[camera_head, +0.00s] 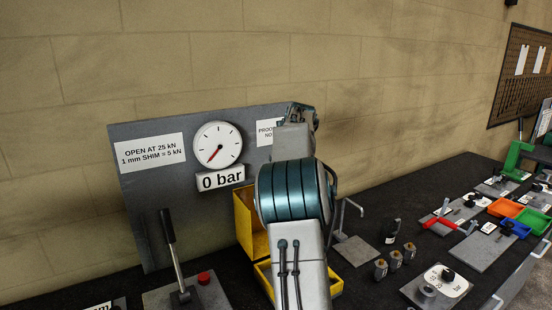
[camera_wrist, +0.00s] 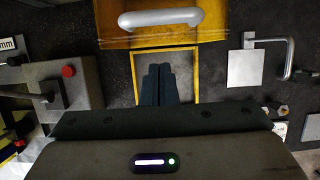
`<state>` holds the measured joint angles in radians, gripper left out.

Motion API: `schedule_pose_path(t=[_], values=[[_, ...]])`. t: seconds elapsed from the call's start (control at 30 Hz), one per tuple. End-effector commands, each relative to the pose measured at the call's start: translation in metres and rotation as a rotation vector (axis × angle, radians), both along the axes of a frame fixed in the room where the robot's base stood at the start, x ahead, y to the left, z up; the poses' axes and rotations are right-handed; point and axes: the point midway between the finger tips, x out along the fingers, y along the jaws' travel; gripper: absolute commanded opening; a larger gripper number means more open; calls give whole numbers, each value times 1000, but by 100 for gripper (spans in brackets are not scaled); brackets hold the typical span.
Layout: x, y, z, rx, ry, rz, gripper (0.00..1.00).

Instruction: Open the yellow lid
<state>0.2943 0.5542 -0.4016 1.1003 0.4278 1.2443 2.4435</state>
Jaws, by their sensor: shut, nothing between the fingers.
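The yellow lid (camera_head: 247,222) stands raised at the back of a yellow box (camera_head: 335,284), partly hidden behind my arm in the head view. In the wrist view the lid (camera_wrist: 190,38) spans the top, with a grey bar handle (camera_wrist: 160,19) across it. My arm hides the gripper in the head view.
A lever (camera_head: 170,240) and a red button (camera_head: 204,278) are left of the box. A gauge (camera_head: 217,145) reading 0 bar is on the panel behind. A grey plate with a bent rod (camera_head: 354,250) and small metal cylinders (camera_head: 396,259) are at right.

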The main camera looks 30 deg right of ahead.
Motion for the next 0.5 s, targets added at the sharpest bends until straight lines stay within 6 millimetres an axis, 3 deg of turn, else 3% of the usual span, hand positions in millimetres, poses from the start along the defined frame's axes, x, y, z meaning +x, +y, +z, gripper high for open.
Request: schedule_pose_path(t=[0.5], values=[[43,0,30,0,-1,1,0]])
